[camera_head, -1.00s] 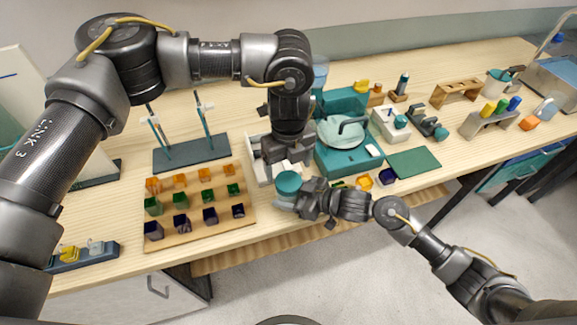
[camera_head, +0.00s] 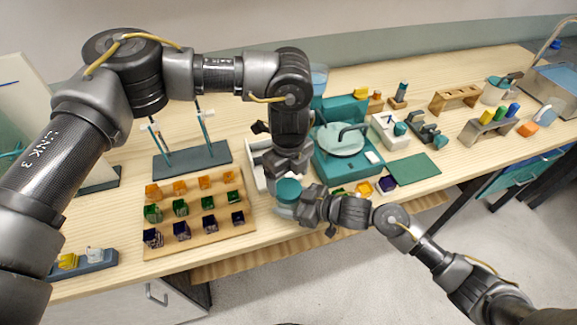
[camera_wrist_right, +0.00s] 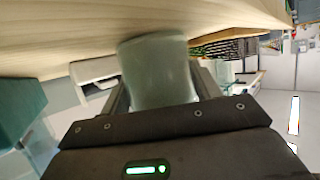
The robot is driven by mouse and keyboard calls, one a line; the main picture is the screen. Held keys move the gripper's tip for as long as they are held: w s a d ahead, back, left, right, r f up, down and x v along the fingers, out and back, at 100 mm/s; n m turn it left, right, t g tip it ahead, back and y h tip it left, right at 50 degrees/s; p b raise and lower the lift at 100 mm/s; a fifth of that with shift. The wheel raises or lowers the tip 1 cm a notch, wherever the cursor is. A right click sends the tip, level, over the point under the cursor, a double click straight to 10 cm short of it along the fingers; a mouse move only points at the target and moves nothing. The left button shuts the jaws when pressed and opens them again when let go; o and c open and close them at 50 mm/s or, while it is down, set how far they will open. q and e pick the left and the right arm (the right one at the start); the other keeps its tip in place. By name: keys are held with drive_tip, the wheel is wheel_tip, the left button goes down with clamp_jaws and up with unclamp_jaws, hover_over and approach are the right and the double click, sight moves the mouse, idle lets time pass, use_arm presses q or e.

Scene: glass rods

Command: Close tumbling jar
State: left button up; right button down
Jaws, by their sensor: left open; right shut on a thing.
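A pale glassy jar (camera_head: 284,211) with a teal lid (camera_head: 288,190) at its top is near the table's front edge. My right gripper (camera_head: 300,207) is shut on the jar's side. In the right wrist view the jar (camera_wrist_right: 157,72) sits between the two fingers of that gripper (camera_wrist_right: 160,88). My left gripper (camera_head: 289,171) points down directly above the lid, its jaws open, with fingertips close to the lid. Whether they touch it cannot be told. Whether the lid is seated tightly is also hidden.
A wooden rack (camera_head: 210,238) of orange, green and dark blue pieces lies to the left. A teal machine with a round plate (camera_head: 342,140) stands behind right, with a green mat (camera_head: 414,169) beside it. Small colored blocks lie close to my right gripper.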

sight(288, 188)
use_arm(q)
drive_tip(key=shift+f, duration=1.8)
drive_tip(key=c, duration=1)
drive_tip(key=m, duration=0.3)
drive_tip(key=shift+m, duration=0.3)
drive_tip(key=shift+c, duration=0.2)
drive_tip(key=o, duration=1.1)
drive_tip(key=shift+r, duration=2.25)
